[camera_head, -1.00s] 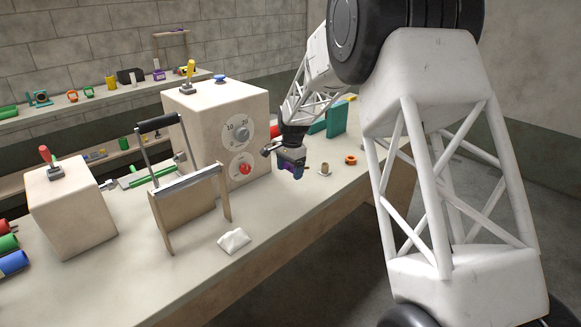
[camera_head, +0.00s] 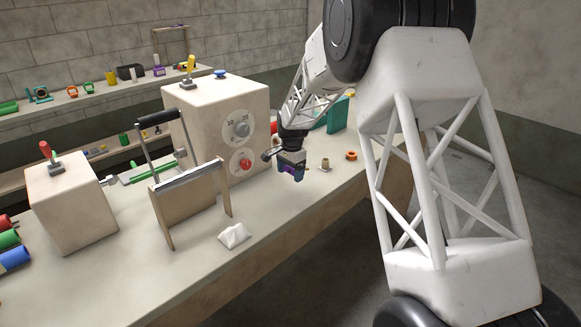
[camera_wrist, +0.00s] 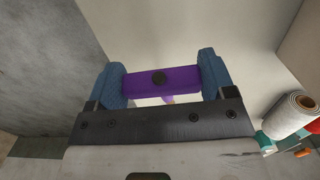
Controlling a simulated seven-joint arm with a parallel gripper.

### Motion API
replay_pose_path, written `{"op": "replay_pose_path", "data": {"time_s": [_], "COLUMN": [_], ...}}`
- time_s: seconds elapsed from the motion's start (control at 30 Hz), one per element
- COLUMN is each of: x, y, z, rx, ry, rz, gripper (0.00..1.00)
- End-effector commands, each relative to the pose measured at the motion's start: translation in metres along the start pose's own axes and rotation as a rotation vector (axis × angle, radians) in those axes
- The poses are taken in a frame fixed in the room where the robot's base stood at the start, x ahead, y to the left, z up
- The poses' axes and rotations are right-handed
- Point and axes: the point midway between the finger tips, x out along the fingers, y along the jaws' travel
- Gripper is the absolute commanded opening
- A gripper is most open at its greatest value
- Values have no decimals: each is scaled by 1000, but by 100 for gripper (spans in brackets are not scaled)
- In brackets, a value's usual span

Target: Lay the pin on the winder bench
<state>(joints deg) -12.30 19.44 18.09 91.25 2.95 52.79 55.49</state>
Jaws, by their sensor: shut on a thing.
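My gripper (camera_head: 289,172) is over the right part of the pale bench (camera_head: 290,215), in front of the big cream box. In the wrist view its two blue fingers (camera_wrist: 165,82) are shut on a purple bar with a dark round knob, which I take for the pin (camera_wrist: 140,85). The bar lies crosswise between the fingers, and a short pale part shows below it. In the head view the pin is a small purple patch at the fingertips. The gap between it and the bench top is hard to judge.
A big cream box (camera_head: 205,125) with dials stands behind my gripper. A brown spool (camera_head: 325,165) and an orange ring (camera_head: 351,155) are to its right. A frame with a black handle (camera_head: 190,178) and a white pouch (camera_head: 234,235) stand to its left. Bare bench lies around the pouch.

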Motion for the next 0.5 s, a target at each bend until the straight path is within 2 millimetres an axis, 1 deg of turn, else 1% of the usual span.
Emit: {"op": "replay_pose_path", "data": {"time_s": [0.1, 0.3, 0.5], "x": [15, 36, 49], "y": [0, 0, 0], "z": [-1, -2, -2], "rx": [0, 0, 0], "ry": [0, 0, 0], "rz": [0, -1, 0], "gripper": [51, 51, 51]}}
